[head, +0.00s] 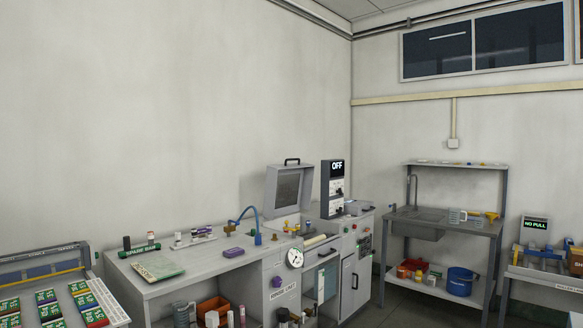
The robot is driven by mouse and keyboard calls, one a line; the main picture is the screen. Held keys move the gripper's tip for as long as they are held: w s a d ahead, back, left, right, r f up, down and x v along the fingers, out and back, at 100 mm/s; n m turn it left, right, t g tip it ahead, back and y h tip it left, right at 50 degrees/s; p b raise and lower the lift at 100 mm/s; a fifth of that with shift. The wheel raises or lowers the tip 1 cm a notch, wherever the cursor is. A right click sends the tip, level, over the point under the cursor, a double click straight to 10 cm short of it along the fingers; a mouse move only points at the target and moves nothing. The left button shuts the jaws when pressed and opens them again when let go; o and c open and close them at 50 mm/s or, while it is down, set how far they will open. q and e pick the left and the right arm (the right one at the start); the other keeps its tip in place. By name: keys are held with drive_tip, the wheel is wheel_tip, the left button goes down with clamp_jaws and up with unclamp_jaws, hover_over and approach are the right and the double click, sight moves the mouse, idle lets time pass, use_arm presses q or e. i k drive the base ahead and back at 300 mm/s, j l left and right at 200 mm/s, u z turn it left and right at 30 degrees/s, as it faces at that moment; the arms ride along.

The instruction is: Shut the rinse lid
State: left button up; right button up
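A grey lid (289,187) with a dark inner panel and a black handle (291,161) stands raised at the back of the grey bench in the head view. It looks like the rinse lid and is open, tilted back near the wall. The cabinet (282,284) below it carries a label that seems to name the rinse unit, and a round white gauge (295,257). The opening under the lid is mostly hidden at this angle. Neither of my grippers is in view.
A control box (332,188) reading "OFF" stands right of the lid. A blue curved tap (245,214) and a purple block (233,253) are to its left. A sink table (440,225) stands further right. Open floor (405,308) lies in front of it.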

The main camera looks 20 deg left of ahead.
sight(306, 171)
drive_tip(key=i+j+z, duration=0.1)
drive_tip(key=i+j, duration=0.25)
drive_tip(key=i, duration=0.15)
drive_tip(key=i+j, duration=0.4)
drive_tip(key=i+z, duration=0.05)
drive_tip(key=i, duration=0.05)
